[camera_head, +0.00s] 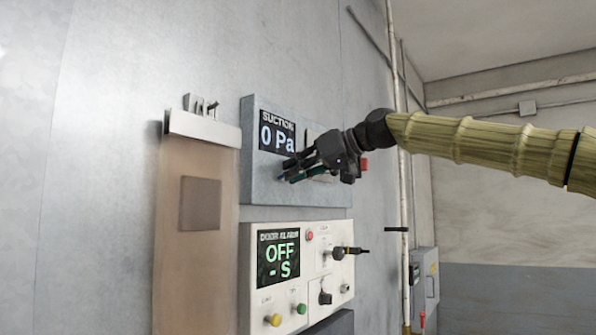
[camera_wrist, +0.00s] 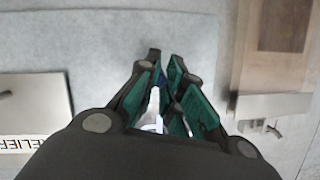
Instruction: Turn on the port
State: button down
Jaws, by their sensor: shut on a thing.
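A grey suction panel (camera_head: 255,185) is mounted on the wall, and its display (camera_head: 277,135) reads "SUCTION 0 Pa". My gripper (camera_head: 284,173) is in front of its lower part, with the fingers pointing left. In the wrist view my gripper (camera_wrist: 163,72) has its fingertips close together on a small dark blue part, which is mostly hidden. I cannot tell what this part belongs to. A metal plate (camera_wrist: 35,105) with a dark pin and a partly cut-off label reading about "ELIEF" is at the left of the wrist view. No port can be clearly made out.
A white door alarm panel (camera_head: 250,300) below reads "OFF - S" and has yellow, green and red buttons, switches and a black plug. A brownish hanging strip (camera_head: 170,260) is at left, under a metal holder (camera_head: 203,128). A grey box (camera_head: 424,285) and pipes are at right.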

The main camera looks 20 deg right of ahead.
jog(key=shift+f, duration=0.25)
jog(key=c, duration=1.4)
grip_release()
jog(key=shift+a, duration=0.2)
jog(key=shift+c, duration=0.2)
jog(key=shift+w, duration=0.45)
jog(key=v, duration=1.1)
jog(key=shift+s+d, duration=0.3)
jog(key=shift+d, duration=0.05)
jog(key=shift+r, duration=0.1)
